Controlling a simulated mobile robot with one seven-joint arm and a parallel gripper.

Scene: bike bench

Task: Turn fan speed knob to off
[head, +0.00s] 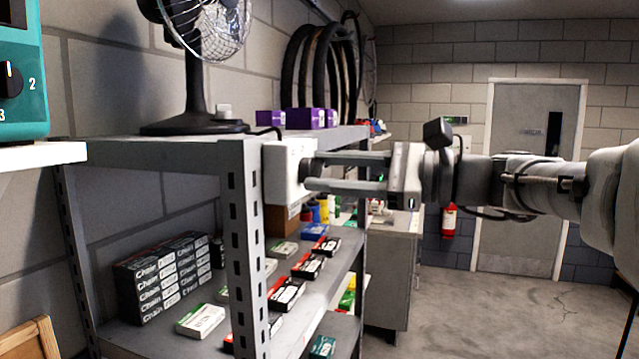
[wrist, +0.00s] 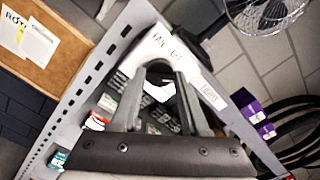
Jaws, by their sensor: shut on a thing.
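A white fan control box (head: 284,172) is fixed at the front corner of the grey shelf, just under its top. It also shows in the wrist view (wrist: 145,45), tilted, with dark lettering that I cannot read fully. My gripper (head: 311,172) reaches in from the right, its two fingers at the face of the box. I cannot tell which setting the knob points to. The fan (head: 203,60) stands on the shelf top.
The grey shelf (head: 238,240) holds chain boxes (head: 160,275) and several small cartons below the control box. Purple boxes (head: 306,118) and tyres (head: 318,65) are behind it. A teal device (head: 22,95) is at far left. The floor (head: 510,310) at right is clear.

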